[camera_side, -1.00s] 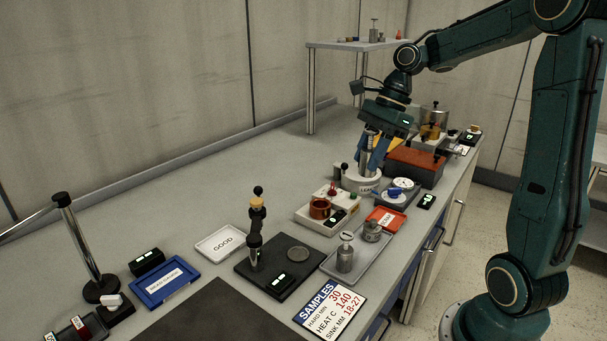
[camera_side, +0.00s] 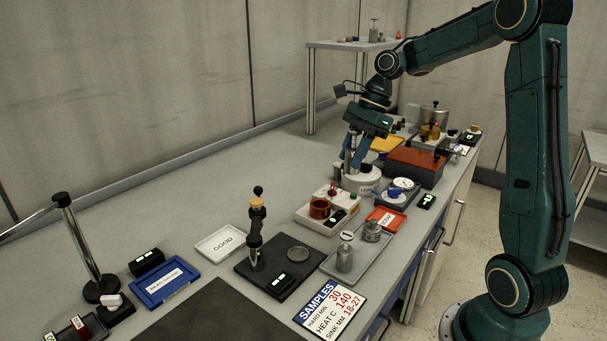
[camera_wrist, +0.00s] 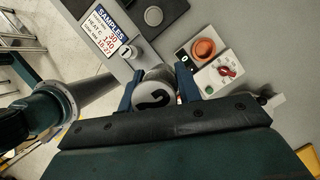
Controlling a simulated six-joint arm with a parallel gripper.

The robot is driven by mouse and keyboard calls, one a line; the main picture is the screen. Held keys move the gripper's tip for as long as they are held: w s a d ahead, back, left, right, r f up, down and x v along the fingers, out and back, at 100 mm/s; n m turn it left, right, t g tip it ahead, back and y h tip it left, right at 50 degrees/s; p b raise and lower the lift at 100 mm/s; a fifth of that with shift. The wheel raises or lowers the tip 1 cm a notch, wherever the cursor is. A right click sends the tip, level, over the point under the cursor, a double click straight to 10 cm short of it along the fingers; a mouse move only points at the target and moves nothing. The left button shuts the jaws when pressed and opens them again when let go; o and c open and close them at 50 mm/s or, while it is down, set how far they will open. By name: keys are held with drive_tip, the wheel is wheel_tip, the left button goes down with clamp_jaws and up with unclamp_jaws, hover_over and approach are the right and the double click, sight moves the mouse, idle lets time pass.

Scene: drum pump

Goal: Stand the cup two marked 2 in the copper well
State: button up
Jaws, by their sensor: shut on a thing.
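The silver cup marked 2 (camera_wrist: 153,98) is between my gripper's fingers in the wrist view, its dark numeral facing the camera. My gripper (camera_side: 354,162) is shut on it, above the bench near the round white LEAK stand in the side view; the cup (camera_side: 348,158) is partly hidden there by the fingers. The copper well (camera_side: 320,207) is an orange-brown ring set in a white box, to the left of and nearer the camera than my gripper. It also shows in the wrist view (camera_wrist: 204,48), ahead and right of the cup, and looks empty.
The white box (camera_side: 335,221) carries a red knob and a small display. A grey tray (camera_side: 366,268) with silver cups, a red tray (camera_side: 386,219) and a dial gauge (camera_side: 402,184) lie nearby. The round LEAK stand (camera_side: 362,182) is close below my gripper. Bench left of it is clear.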

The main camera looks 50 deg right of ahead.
drive_tip(key=w+d+f, duration=0.2)
drive_tip(key=w+f, duration=0.6)
drive_tip(key=w, duration=0.2)
drive_tip(key=shift+d+f, duration=0.2)
drive_tip(key=shift+d, duration=0.05)
drive_tip(key=shift+w+f, duration=0.1)
drive_tip(key=shift+f, duration=1.65)
drive_tip(key=shift+f, duration=2.1)
idle(0.4)
